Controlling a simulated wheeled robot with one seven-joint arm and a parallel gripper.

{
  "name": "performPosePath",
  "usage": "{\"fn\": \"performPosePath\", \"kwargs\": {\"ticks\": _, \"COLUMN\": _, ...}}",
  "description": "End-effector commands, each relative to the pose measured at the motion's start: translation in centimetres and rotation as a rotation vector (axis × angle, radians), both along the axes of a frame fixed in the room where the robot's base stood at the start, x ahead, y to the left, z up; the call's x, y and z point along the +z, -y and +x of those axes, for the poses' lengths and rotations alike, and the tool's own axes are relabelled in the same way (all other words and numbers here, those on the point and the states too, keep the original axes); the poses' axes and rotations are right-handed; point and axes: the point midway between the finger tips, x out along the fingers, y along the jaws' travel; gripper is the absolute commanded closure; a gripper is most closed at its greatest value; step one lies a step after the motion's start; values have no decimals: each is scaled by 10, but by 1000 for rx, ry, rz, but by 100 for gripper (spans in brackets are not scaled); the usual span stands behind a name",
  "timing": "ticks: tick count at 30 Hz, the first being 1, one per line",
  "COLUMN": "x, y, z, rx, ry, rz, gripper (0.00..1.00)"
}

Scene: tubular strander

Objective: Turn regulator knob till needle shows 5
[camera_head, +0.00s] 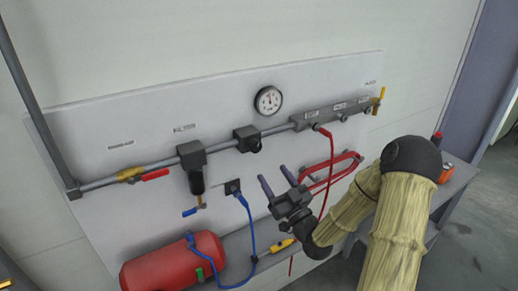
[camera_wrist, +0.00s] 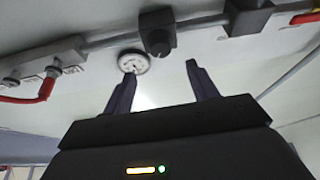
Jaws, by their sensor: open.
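The regulator (camera_head: 245,134) is a dark block on the grey pipe, with a round black knob (camera_head: 255,146) on its front. In the wrist view the knob (camera_wrist: 160,43) sits just beyond the space between my fingertips. The round white gauge (camera_head: 268,100) is above and right of the regulator. Its needle looks roughly upright, but the numbers are too small to read. In the wrist view the gauge (camera_wrist: 133,63) is partly behind a fingertip. My gripper (camera_head: 274,177) is open and empty, below and right of the knob, apart from it.
A filter unit (camera_head: 193,165) and red-handled valve (camera_head: 150,175) are left on the pipe. A manifold (camera_head: 335,112) with a red hose is right.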

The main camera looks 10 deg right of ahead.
Motion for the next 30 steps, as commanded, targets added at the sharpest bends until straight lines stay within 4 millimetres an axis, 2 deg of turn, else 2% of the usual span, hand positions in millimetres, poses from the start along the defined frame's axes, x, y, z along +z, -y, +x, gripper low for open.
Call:
{"fn": "performPosePath", "kwargs": {"ticks": 1, "x": 9, "y": -4, "z": 8, "rx": 2, "ry": 3, "rz": 1, "gripper": 42}}
{"fn": "performPosePath", "kwargs": {"ticks": 15, "x": 37, "y": -27, "z": 76, "rx": 2, "ry": 0, "rz": 2, "gripper": 42}}
{"fn": "performPosePath", "kwargs": {"ticks": 20, "x": 38, "y": -29, "z": 85, "rx": 1, "ry": 0, "rz": 2, "gripper": 42}}
{"fn": "performPosePath", "kwargs": {"ticks": 27, "x": 37, "y": -29, "z": 85, "rx": 0, "ry": 0, "rz": 1, "gripper": 42}}
{"fn": "performPosePath", "kwargs": {"ticks": 30, "x": 37, "y": -29, "z": 85, "rx": 0, "ry": 0, "rz": 1, "gripper": 59}}
